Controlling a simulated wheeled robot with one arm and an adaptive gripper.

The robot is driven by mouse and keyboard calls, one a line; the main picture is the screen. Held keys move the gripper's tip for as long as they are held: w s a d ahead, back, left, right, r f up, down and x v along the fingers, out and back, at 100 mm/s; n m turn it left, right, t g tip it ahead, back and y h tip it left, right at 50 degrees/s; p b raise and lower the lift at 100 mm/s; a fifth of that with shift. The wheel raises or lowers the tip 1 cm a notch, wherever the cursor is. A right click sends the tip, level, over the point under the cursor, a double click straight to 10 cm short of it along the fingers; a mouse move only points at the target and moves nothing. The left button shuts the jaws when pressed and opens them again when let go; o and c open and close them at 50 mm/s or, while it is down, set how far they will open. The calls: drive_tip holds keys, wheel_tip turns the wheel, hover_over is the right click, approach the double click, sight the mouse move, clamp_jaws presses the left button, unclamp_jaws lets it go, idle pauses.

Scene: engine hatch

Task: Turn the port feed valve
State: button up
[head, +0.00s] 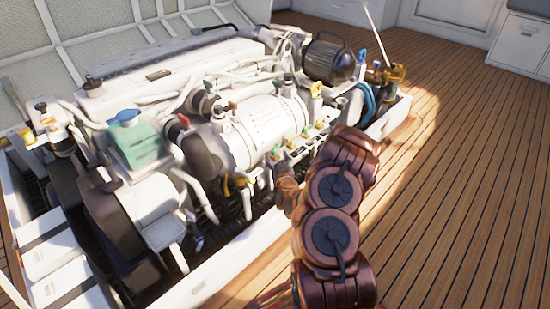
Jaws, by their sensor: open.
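Several small valves with coloured handles sit on the white engine (270,118). A row with green and yellow handles (305,132) runs along its near side, a red handle (183,121) sits further left, and blue (361,54) and red handles stand at the back right. I cannot tell which one is the port feed valve. My copper-brown arm rises from the bottom, and my gripper (286,178) is by the engine's near side, just below the row of valves. It is open; its fingers are small and partly hidden, and I cannot see whether they touch anything.
The engine sits in a white-edged hatch (240,265) with pipes and hoses crowding it. The wooden deck (470,170) on the right is clear.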

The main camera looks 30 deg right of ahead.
drive_tip(key=shift+x, duration=0.95)
drive_tip(key=shift+c, duration=0.2)
